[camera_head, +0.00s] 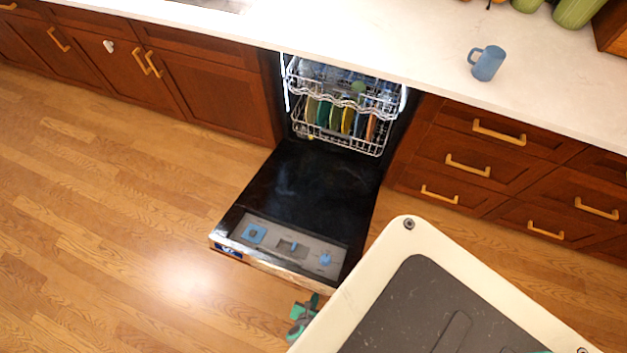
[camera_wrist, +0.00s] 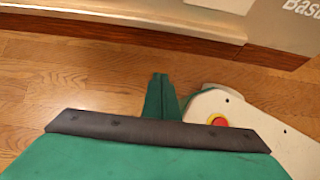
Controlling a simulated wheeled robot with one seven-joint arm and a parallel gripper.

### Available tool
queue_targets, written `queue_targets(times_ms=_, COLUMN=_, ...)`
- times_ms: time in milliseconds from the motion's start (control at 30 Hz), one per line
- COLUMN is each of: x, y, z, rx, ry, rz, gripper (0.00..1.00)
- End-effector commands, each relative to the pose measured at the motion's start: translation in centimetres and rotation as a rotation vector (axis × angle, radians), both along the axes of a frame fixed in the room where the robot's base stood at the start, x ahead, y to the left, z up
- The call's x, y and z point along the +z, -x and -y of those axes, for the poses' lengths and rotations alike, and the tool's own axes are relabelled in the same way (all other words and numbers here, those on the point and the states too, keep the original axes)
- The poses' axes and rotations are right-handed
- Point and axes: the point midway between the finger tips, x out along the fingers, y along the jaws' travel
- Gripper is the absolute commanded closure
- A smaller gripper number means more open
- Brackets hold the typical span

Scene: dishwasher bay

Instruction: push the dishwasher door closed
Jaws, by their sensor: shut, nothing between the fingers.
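The dishwasher door (camera_head: 310,188) is folded far down in the head view, its dark inner face up and its detergent panel near the free edge. The open dishwasher shows its wire racks (camera_head: 375,148) with dishes inside. My gripper (camera_head: 303,316) is just beyond the door's free edge, partly hidden by my own body. I cannot tell from this view whether it touches the door. In the wrist view the green fingers (camera_wrist: 160,95) are together and empty, above the wood floor.
Red-brown cabinets (camera_head: 215,88) and drawers (camera_head: 490,160) flank the dishwasher. A blue mug (camera_head: 487,63) stands on the pale counter (camera_head: 400,45). The wood floor (camera_head: 110,220) left of the door is clear. A pale panel (camera_wrist: 120,20) crosses the top of the wrist view.

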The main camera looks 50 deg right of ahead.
Motion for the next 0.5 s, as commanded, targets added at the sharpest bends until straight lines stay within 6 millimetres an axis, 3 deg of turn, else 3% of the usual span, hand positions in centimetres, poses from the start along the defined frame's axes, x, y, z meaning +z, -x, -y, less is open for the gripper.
queue_targets(times_ms=400, x=-1.9, y=-0.5, z=1.4, rx=-0.001, ry=0.0, rz=0.0, gripper=1.0)
queue_targets(times_ms=500, x=-1.5, y=-0.5, z=1.7, rx=-0.003, ry=0.0, rz=0.001, gripper=1.0)
